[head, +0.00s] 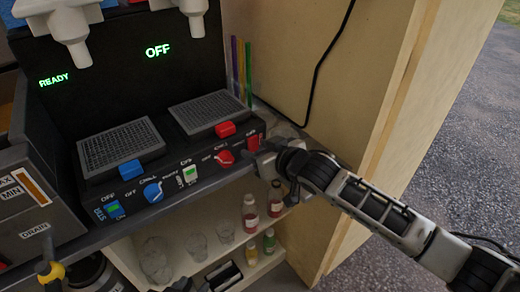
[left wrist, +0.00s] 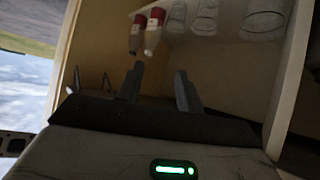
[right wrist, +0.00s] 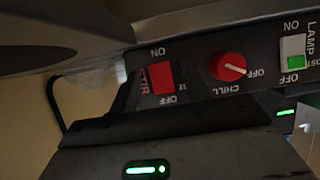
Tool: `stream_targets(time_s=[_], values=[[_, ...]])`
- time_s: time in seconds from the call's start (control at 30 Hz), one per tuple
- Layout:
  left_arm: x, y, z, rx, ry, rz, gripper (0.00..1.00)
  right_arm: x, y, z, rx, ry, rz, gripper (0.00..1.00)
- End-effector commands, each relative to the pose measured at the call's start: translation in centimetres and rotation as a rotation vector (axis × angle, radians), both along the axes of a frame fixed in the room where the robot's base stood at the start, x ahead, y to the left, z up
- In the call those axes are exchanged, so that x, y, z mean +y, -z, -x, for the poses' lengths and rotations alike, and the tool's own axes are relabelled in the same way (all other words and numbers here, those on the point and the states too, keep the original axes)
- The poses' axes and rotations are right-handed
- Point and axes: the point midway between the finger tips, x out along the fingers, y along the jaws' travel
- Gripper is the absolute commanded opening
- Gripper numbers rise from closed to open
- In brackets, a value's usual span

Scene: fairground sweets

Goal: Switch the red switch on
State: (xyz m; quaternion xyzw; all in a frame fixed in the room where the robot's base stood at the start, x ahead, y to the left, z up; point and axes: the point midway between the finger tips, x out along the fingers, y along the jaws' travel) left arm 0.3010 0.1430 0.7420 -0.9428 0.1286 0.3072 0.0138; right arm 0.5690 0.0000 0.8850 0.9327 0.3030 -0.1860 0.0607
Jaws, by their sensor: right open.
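The red switch (head: 253,141) sits at the right end of the dark machine's front panel in the head view. In the right wrist view the red switch (right wrist: 162,78) shows between ON and OFF labels, beside a partly hidden STIR label. I cannot tell which way it is tipped. My right gripper (head: 262,157) is open and empty, close in front of the switch; contact cannot be told. Dark finger shapes show low beside the switch in the right wrist view. My left gripper (left wrist: 158,88) is open and empty, facing a shelf with bottles.
A red knob (head: 225,158), a green-lit lamp switch (head: 190,173) and a blue knob (head: 153,192) line the panel left of the switch. The display reads OFF (head: 157,50). Glasses (head: 197,246) and bottles (head: 250,212) stand below. A wooden side wall (head: 315,90) rises at right.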

Motion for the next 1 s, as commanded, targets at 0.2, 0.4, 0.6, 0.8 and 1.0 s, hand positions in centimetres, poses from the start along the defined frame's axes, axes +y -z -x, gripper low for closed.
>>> stream_targets(time_s=[0.2,0.4,0.6,0.8,1.0], values=[[-0.1,-0.1,0.0,0.0,-0.004,0.004,0.36,0.0,0.0,0.0,-0.001,0.0,-0.001,0.33],[-0.1,-0.1,0.0,0.0,-0.004,0.004,0.36,0.0,0.0,0.0,-0.001,0.0,-0.001,0.03],[-0.2,1.9,-0.1,-0.003,-0.006,0.022,0.36,0.1,1.1,0.1,-0.069,-0.001,-0.059,0.03],[-0.6,2.2,-0.3,-0.027,-0.013,0.072,0.36,0.1,1.2,0.0,-0.183,-0.001,-0.14,0.03],[-0.8,1.6,-0.3,-0.032,-0.018,0.087,0.36,0.0,0.6,-0.1,-0.214,-0.001,-0.157,0.03]])
